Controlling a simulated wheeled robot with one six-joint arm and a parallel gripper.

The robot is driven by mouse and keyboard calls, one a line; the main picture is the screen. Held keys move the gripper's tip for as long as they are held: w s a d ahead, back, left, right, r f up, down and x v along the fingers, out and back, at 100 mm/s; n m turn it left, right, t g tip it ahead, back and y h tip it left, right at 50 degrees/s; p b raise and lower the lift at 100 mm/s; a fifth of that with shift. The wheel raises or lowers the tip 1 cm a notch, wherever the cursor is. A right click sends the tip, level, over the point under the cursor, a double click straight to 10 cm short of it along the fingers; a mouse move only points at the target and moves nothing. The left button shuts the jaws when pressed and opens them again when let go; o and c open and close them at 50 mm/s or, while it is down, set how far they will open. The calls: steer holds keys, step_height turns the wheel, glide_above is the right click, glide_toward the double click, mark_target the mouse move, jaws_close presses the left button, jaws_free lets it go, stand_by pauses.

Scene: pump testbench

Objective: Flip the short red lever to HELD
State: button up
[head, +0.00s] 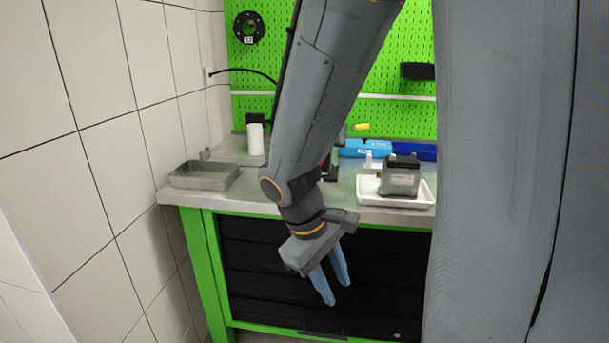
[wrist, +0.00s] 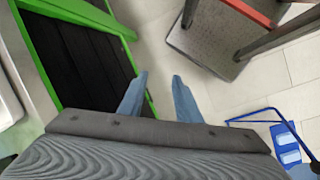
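My gripper (head: 334,284) hangs in front of the bench, below the level of its top, with its blue fingers pointing down. In the wrist view my gripper (wrist: 160,82) shows two fingers spread apart with nothing between them. I cannot make out the short red lever in either view.
The bench top (head: 262,203) carries a metal tray (head: 204,176) at left, a white cylinder (head: 255,139), and a white tray (head: 426,196) with a dark-grey device (head: 400,177). Blue bins (head: 365,149) stand behind. A tiled wall (head: 95,165) closes the left side.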

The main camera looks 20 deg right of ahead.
steer(key=w+d+r+n+t+h+b, duration=0.2)
steer(key=w+d+n+t+h+b, duration=0.15)
steer(key=w+d+n+h, duration=0.5)
steer(key=w+r+n+t+b, duration=0.1)
steer(key=w+r+n+t, duration=0.1)
steer(key=w, duration=0.4)
steer(key=w+a+r+n+t+h+b, duration=0.1)
steer(key=w+r+n+t+b, duration=0.1)
steer(key=w, duration=0.5)
steer(key=w+r+n+t+h+b, duration=0.1)
steer(key=w+r+n+t+b, duration=0.1)
steer(key=w, duration=0.4)
steer(key=shift+w+a+r+n+t, duration=0.15)
steer(key=shift+r+n+t, duration=0.15)
steer(key=shift+t, duration=0.4)
steer(key=shift+a+r+n+t, duration=0.15)
steer(key=shift+n+t, duration=0.1)
steer(key=shift+t, duration=0.4)
steer(key=shift+w+d+r, duration=0.1)
steer(key=shift+w+d, duration=0.05)
steer(key=shift+w, duration=0.1)
steer(key=shift+x, duration=3.55)
jaws_close()
